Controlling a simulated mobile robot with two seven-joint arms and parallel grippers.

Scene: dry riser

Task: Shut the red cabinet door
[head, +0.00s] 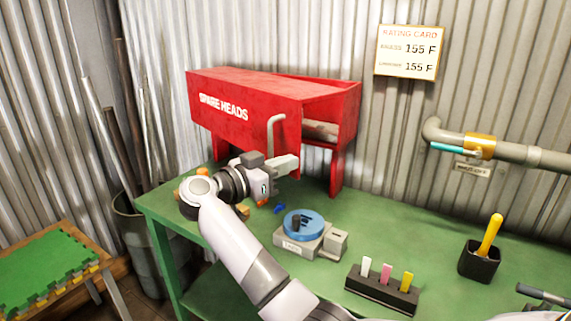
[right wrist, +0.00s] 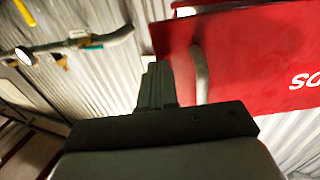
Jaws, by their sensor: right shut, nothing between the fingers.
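The red cabinet (head: 345,100) stands on legs on the green bench against the corrugated wall. Its red door (head: 235,105), lettered SPARE HEADS, carries a pale bent handle (head: 277,132) near its right edge. An opening to the right of the door shows a grey cylinder inside. My right gripper (head: 290,164) is shut and empty, just below and in front of the handle. In the right wrist view, the closed fingers (right wrist: 154,88) are left of the handle (right wrist: 200,75) and the door (right wrist: 260,55); contact cannot be told. My left gripper is out of view.
A blue round piece on a grey base (head: 300,232) sits on the bench near my right forearm. A black holder with coloured tags (head: 382,290) and a black cup with a yellow handle (head: 480,262) stand farther right. Wall pipe (head: 510,152) runs at right.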

